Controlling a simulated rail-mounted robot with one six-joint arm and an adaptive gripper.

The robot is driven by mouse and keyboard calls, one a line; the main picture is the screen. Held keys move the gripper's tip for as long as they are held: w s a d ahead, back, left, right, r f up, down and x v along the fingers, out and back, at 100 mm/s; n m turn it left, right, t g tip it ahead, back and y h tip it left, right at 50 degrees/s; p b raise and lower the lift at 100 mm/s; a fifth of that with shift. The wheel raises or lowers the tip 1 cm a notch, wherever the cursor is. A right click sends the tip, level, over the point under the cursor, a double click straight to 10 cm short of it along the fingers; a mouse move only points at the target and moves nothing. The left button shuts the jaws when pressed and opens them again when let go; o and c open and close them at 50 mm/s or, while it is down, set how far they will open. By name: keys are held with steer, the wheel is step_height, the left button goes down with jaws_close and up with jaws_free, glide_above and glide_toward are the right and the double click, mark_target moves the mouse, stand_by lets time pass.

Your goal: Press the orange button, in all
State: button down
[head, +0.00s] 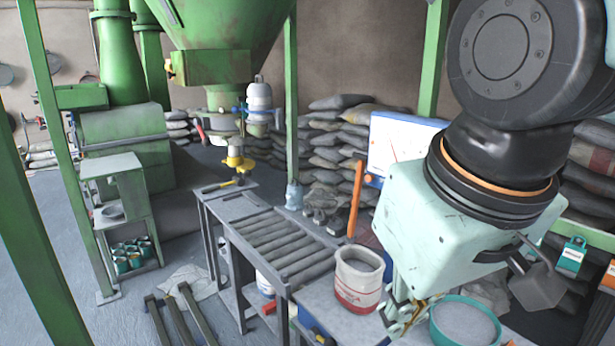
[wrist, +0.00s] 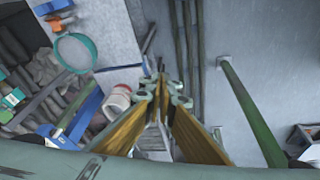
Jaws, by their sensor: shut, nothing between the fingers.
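I cannot make out an orange button for certain in either view. An orange upright bar (head: 356,200) stands behind the bench in the head view, beside a white panel with blue edges (head: 395,140). A small orange patch (head: 609,277) shows at the right edge, too cut off to tell what it is. My gripper (head: 403,318) is low over the bench, between a white bucket and a teal bowl. In the wrist view my gripper (wrist: 164,86) is shut and empty, its fingertips together.
The white bucket with a red label (head: 360,278) and the teal bowl of grey powder (head: 465,322) stand close to my gripper. A roller conveyor (head: 278,242) lies to the left. Stacked sacks (head: 345,125) line the wall. A green post (head: 292,110) rises behind the conveyor.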

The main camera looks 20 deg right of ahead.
mark_target(371, 177)
steer(key=w+d+r+n+h+p, duration=0.1)
steer(key=w+d+r+h+p, duration=0.15)
steer(key=w+d, duration=0.55)
steer(key=w+d+r+n+h+p, duration=0.15)
steer(key=w+d+p, duration=0.25)
steer(key=w, duration=0.8)
steer(key=w+d+r+n+h+p, duration=0.2)
steer(key=w+d+h+p, duration=0.3)
steer(key=w, duration=0.6)
steer(key=w+f+n+t+p, duration=0.1)
steer(key=w+f, duration=0.3)
steer(key=w, duration=0.4)
steer(key=w+f+n+t+y+p, duration=0.1)
steer(key=w+f+n+p, duration=0.2)
steer(key=w, duration=0.5)
steer(key=w+f+n+y+p, duration=0.1)
steer(key=w+f+n+p, duration=0.1)
steer(key=w+f, duration=0.4)
steer(key=shift+w+d+t+p, duration=0.3)
steer(key=shift+w+t, duration=0.1)
steer(key=shift+w, duration=1.2)
steer(key=shift+d+r, duration=0.1)
steer(key=w+d+p, duration=0.1)
steer(key=w+d, duration=0.1)
steer(key=d, duration=0.6)
steer(key=shift+w, duration=0.4)
